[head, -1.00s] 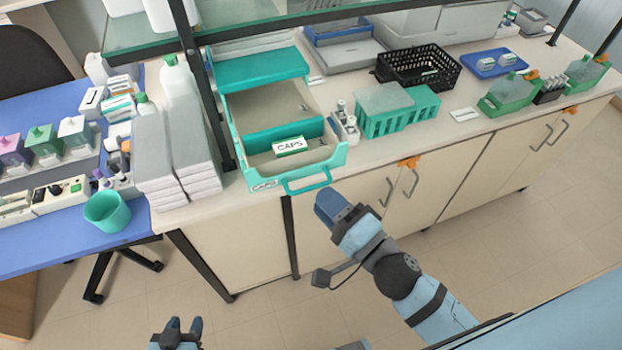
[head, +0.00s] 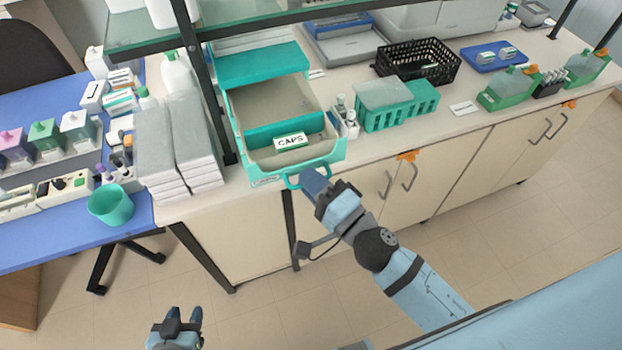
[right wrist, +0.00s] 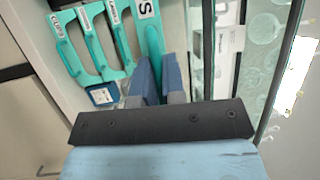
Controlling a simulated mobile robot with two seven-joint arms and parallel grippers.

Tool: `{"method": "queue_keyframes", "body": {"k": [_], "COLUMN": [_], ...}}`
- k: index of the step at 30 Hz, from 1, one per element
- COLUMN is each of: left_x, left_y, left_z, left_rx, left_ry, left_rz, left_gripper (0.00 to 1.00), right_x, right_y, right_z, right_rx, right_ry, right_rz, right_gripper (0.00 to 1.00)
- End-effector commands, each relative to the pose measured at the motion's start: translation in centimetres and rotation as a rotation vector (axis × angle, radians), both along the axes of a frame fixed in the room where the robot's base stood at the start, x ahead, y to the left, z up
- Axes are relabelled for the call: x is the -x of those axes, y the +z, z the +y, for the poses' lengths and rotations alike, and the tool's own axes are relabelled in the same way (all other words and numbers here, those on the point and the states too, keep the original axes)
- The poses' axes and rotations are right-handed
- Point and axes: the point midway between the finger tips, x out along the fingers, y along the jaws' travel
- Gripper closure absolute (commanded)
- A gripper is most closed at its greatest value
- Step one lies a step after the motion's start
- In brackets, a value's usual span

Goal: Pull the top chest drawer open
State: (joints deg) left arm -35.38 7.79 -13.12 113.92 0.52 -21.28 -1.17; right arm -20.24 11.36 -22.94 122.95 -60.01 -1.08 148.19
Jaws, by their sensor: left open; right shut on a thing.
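My left gripper (head: 182,318) is open and empty, low over the floor.
White stacked packs (head: 160,150) stand close left of the chest, beside a dark shelf post (head: 213,100). A teal rack (head: 375,112) and black basket (head: 425,66) are to the right. The floor before the cabinets is clear.

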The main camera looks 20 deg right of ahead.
Motion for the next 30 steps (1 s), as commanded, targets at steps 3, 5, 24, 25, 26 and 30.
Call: {"method": "queue_keyframes", "body": {"k": [3,5,24,25,26,30], "left_x": [0.0,0.0,0.0,0.0,0.0,0.0], "left_y": [0.6,1.0,1.5,1.5,1.5,1.5], "left_z": [0.0,0.0,0.4,0.4,0.4,0.3], "left_rx": [0.0,0.0,-0.005,-0.004,-0.004,-0.004], "left_ry": [0.0,0.0,0.008,0.009,0.009,0.008], "left_rz": [0.0,-0.001,-0.003,-0.003,-0.003,-0.002], "left_gripper": [0.57,0.57,0.57,0.57,0.57,0.57], "right_x": [-0.9,-1.8,-4.1,-4.1,-4.1,-4.1], "right_y": [0.2,0.3,0.0,0.0,0.0,0.0], "right_z": [0.0,0.0,0.1,0.1,0.1,0.1], "right_rx": [0.0,0.001,-0.001,-0.001,-0.001,-0.001], "right_ry": [0.0,-0.001,-0.002,-0.002,-0.002,-0.001], "right_rz": [-0.001,0.0,-0.001,-0.001,-0.001,-0.001], "right_gripper": [1.0,1.0,0.67,0.67,0.67,0.67]}}
